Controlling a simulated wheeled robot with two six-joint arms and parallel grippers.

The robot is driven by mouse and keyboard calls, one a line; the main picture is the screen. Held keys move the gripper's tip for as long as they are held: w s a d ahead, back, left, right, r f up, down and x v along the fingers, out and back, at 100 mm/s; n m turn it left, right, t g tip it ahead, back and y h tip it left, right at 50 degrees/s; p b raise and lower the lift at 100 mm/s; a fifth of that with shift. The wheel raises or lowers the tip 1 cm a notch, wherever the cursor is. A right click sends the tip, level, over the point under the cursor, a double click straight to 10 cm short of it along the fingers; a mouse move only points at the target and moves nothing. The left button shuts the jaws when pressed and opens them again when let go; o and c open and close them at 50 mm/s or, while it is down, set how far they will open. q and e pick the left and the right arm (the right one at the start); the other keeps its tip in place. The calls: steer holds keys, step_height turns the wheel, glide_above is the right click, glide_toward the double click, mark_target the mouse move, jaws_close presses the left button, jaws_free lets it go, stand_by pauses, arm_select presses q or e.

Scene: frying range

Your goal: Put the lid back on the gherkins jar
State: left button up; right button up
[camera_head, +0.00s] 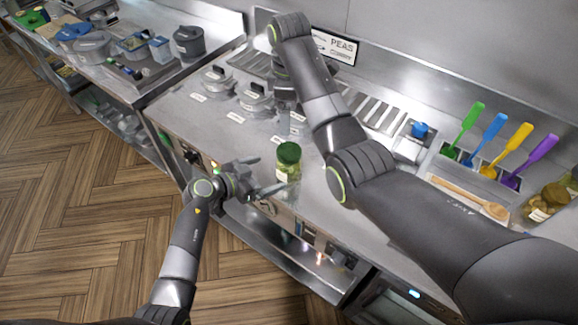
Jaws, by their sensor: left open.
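The gherkins jar (288,172) is glass with green contents. It stands upright near the front edge of the steel counter. A dark green lid (289,152) shows at its top; I cannot tell whether it is fully seated. My left gripper (270,174) is open and empty, just left of the jar, its fingers pointing toward it. One finger reaches close to the jar's lower front; contact is unclear. My right arm arches over the counter from the right. Its gripper (289,128) points down behind the jar, small and partly lost against the background, so its jaws are unclear.
Lidded steel containers (256,98) stand behind left. A PEAS sign (336,46) is on the back wall. Coloured spatulas (493,140), a wooden spoon (470,198) and other jars (546,202) are at the right. Range controls line the counter front. Some counter left of the jar is clear.

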arm_select(q)
steer(key=v, duration=0.8)
steer(key=shift+a, duration=0.2)
steer(key=shift+s, duration=0.15)
